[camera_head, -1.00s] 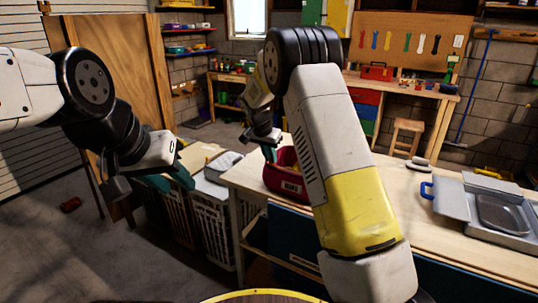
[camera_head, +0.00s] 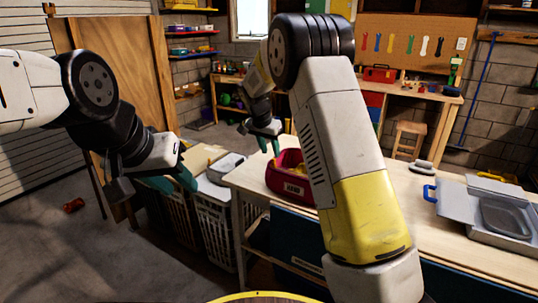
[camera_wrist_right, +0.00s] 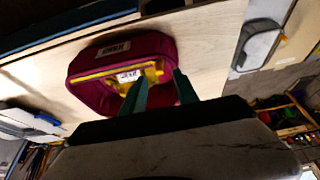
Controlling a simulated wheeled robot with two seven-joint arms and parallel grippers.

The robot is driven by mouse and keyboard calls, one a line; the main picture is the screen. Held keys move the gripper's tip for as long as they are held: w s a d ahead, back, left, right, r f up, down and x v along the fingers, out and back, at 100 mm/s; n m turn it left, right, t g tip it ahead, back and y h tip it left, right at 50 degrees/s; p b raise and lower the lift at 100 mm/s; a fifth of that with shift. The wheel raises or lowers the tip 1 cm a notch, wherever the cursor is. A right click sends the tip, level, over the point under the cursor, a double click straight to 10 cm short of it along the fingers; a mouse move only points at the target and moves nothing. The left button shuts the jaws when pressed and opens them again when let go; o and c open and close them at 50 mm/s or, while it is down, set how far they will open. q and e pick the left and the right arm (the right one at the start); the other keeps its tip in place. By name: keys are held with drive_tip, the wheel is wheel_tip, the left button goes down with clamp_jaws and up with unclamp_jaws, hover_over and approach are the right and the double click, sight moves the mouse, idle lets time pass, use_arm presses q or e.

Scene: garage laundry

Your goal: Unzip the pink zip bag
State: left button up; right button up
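The pink zip bag (camera_head: 290,187) sits on the light wooden table, with a white label on its front. Its top looks open, with something yellow inside; my right arm hides its right part. In the right wrist view the bag (camera_wrist_right: 88,62) shows with a yellow strip and a white tag on it. My right gripper (camera_head: 268,143) is at the upper left of the bag. Its teal fingers (camera_wrist_right: 158,88) are spread, with nothing held between them. My left gripper (camera_head: 182,178) hangs over the baskets at left, away from the bag; its finger gap is unclear.
A grey box with a blue handle (camera_head: 428,193) stands at the table's right, beside a small iron-like thing (camera_head: 420,166). White laundry baskets (camera_head: 213,225) stand left of the table. The table between bag and box is mostly covered by my right arm.

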drive_tip(key=shift+v, duration=1.55)
